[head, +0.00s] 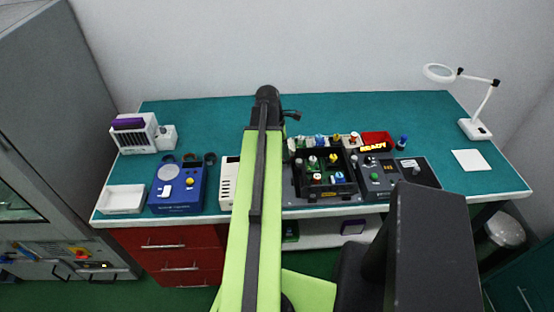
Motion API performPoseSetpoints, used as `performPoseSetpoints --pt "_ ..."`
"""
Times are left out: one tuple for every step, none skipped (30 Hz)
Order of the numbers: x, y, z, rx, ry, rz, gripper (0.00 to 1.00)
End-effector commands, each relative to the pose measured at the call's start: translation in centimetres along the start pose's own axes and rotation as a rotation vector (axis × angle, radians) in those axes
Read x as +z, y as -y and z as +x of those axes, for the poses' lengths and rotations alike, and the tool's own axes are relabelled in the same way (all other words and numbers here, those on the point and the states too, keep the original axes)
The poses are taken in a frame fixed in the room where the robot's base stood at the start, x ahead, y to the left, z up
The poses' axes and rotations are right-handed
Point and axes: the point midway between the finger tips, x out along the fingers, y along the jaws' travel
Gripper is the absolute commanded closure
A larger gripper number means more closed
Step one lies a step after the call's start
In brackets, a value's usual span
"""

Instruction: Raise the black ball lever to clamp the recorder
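My green and black arm reaches up the middle of the head view, over the bench. A small dark part beside its far end may be my gripper (292,115); its fingers cannot be made out, and it looks clear of the devices. I cannot pick out a black ball lever or tell for sure which device is the recorder. A dark grey unit with a lit orange display (372,147) stands right of centre.
A black tray (328,193) of small coloured parts sits right of my arm, with a red bin (377,138) behind. A white tray (121,199) and a white rack (136,133) stand left. A magnifier lamp (475,128) stands right. The bench's back strip is mostly clear.

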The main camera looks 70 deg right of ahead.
Motion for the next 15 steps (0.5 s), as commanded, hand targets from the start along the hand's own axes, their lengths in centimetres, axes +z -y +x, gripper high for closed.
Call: performPoseSetpoints --pt "0.0 0.0 0.0 0.0 0.0 0.0 0.65" --pt "0.0 0.0 0.0 0.0 0.0 0.0 0.62" --pt "0.0 0.0 0.0 0.0 0.0 0.0 0.62" --pt "0.0 0.0 0.0 0.0 0.0 0.0 0.62" --pt "0.0 0.0 0.0 0.0 0.0 0.0 0.62" --pt "0.0 0.0 0.0 0.0 0.0 0.0 0.62" --pt "0.0 0.0 0.0 0.0 0.0 0.0 0.62" --pt "0.0 0.0 0.0 0.0 0.0 0.0 0.62" --pt "0.0 0.0 0.0 0.0 0.0 0.0 0.62" --pt "0.0 0.0 0.0 0.0 0.0 0.0 0.62" --pt "0.0 0.0 -0.1 0.0 0.0 0.0 0.62" --pt "0.1 0.0 -0.3 0.0 0.0 0.0 0.62" --pt "0.1 0.0 -0.4 0.0 0.0 0.0 0.62" --pt "0.2 0.0 -0.7 0.0 0.0 0.0 0.62" --pt "0.3 0.0 -1.0 0.0 0.0 0.0 0.62"
